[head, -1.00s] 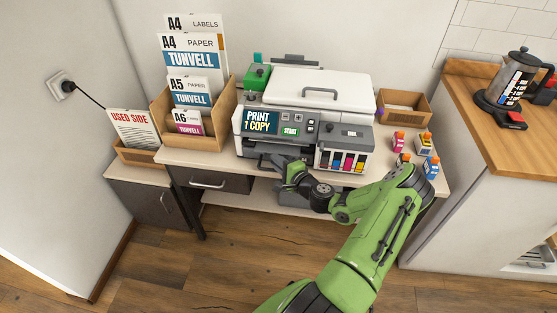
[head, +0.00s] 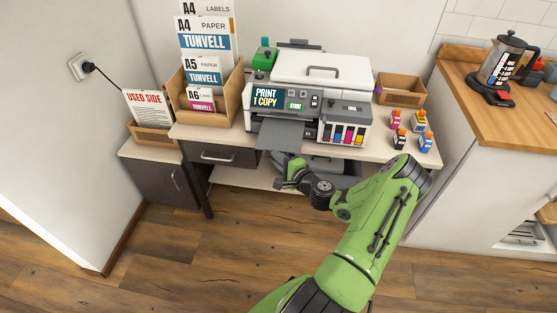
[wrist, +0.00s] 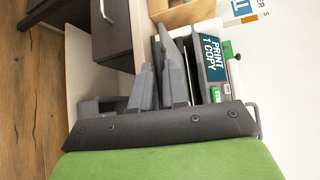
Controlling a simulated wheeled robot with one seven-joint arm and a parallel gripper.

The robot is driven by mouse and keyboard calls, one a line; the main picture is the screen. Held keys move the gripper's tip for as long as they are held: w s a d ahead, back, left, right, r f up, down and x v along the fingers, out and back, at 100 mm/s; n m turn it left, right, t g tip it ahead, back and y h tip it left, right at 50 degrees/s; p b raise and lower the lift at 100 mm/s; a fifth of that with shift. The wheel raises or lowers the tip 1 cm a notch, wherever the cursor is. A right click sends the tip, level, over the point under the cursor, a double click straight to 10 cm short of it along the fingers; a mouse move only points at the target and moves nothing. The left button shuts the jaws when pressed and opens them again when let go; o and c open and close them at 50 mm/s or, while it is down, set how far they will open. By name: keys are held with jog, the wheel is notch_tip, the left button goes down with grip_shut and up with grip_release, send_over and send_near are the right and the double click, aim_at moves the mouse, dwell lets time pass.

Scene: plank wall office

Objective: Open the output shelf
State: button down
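The output shelf (head: 280,136) is a flat dark grey panel that sticks out from the front of the printer (head: 318,72), below its screen, over the desk edge. My gripper (head: 284,170) is just below and in front of the shelf's front edge. In the wrist view, the grey fingers of my gripper (wrist: 160,85) stand close together beside the printer front (wrist: 213,70). Grey parts overlap there, so I cannot tell whether the fingers touch the shelf or how far apart they are.
The desk (head: 385,150) has a drawer (head: 220,154) at left and a lower shelf. Paper stands in a wooden holder (head: 235,95) left of the printer. Several ink bottles (head: 418,122) stand at right. A kitchen counter (head: 478,98) is further right. The floor in front is clear.

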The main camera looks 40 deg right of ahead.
jog(key=c, duration=1.2)
grip_release()
jog(key=p+v, duration=0.2)
jog(key=v, duration=1.3)
jog(key=shift+s, duration=0.4)
jog(key=w+a+r+n+g+y+p, duration=0.2)
jog(key=a+r+n+g+y, duration=0.3)
jog(key=a+n, duration=0.4)
jog(key=w+a+r+n+g+y+p, duration=0.2)
jog(key=a+r+n+g, duration=0.45)
jog(key=a, duration=0.35)
jog(key=s+a+r+n+h+p, duration=0.1)
jog(key=s+a+r, duration=0.2)
jog(key=r, duration=0.3)
jog(key=s+a+r+n+h+p, duration=0.1)
jog(key=s+a+r+n+h, duration=0.1)
jog(key=s+r, duration=0.3)
jog(key=s+a+r+n+t+h, duration=0.1)
jog(key=s+a+r+n+h, duration=0.1)
jog(key=s+a+r, duration=0.2)
jog(key=shift+s+r+n+p, duration=0.1)
jog(key=shift+r+n+p, duration=0.1)
jog(key=shift+r, duration=0.7)
jog(key=shift+s+r+n+p, duration=0.1)
jog(key=shift+r+p, duration=0.1)
jog(key=shift+r, duration=0.7)
